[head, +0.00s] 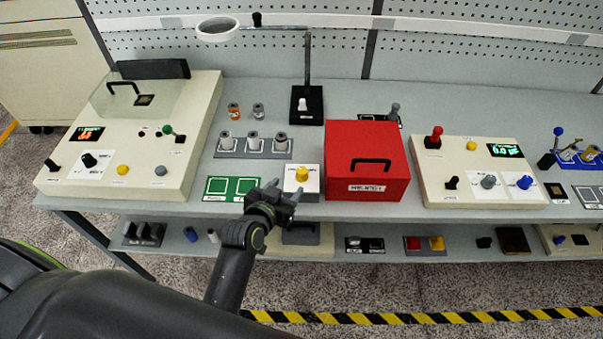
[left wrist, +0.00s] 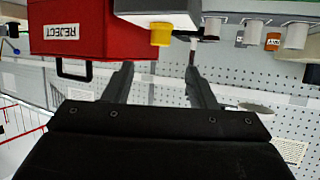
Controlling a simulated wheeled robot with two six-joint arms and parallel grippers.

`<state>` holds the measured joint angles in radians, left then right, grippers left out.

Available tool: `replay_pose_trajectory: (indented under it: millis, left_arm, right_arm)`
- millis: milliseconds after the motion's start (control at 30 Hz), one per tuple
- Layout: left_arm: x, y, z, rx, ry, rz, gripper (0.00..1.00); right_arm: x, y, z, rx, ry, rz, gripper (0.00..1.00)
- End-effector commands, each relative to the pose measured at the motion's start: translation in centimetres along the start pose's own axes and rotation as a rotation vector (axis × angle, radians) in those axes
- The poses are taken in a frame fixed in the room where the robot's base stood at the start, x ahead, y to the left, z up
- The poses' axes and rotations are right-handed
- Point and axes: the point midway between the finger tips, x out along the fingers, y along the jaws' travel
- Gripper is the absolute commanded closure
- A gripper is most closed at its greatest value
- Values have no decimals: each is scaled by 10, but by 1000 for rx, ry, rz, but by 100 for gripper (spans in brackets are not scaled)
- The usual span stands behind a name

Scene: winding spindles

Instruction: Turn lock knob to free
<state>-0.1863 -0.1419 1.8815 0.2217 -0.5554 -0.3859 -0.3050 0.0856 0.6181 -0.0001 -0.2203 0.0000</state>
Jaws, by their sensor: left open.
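A yellow knob (head: 301,174) sits on a small white and grey box (head: 309,186) near the front edge of the bench. It also shows in the left wrist view (left wrist: 161,33), beyond the fingers and above them in the picture. Its label is too small to read, so I cannot tell whether it is the lock knob or which way it is set. My left gripper (head: 285,190) is open and empty, just in front of the yellow knob and apart from it. Its two spread fingers also show in the left wrist view (left wrist: 161,85). My right gripper is out of view.
A red REJECT box (head: 366,150) stands right of the knob. Green pads (head: 231,187) and a spindle rack (head: 252,148) lie left. Cream consoles (head: 135,135) (head: 476,165) with other knobs flank these. A magnifier lamp (head: 306,70) stands behind. A lower shelf holds small parts.

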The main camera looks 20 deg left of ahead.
Motion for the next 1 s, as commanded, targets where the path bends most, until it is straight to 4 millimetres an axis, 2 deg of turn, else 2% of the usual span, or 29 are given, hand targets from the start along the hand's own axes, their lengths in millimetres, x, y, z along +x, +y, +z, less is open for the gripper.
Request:
replay_pose_trajectory:
  millis: [33,100,500,733,1000]
  left_arm:
    - [13,0,4,2,3,2,49]
    - [26,0,5,3,2,1,49]
    - [88,0,4,2,2,0,49]
    - [107,0,3,2,0,0,49]
    - [113,0,1,-1,-1,0,49]
  right_arm:
    - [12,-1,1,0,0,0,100]
    - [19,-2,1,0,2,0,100]
    - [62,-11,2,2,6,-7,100]
    - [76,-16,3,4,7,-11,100]
    - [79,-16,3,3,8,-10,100]
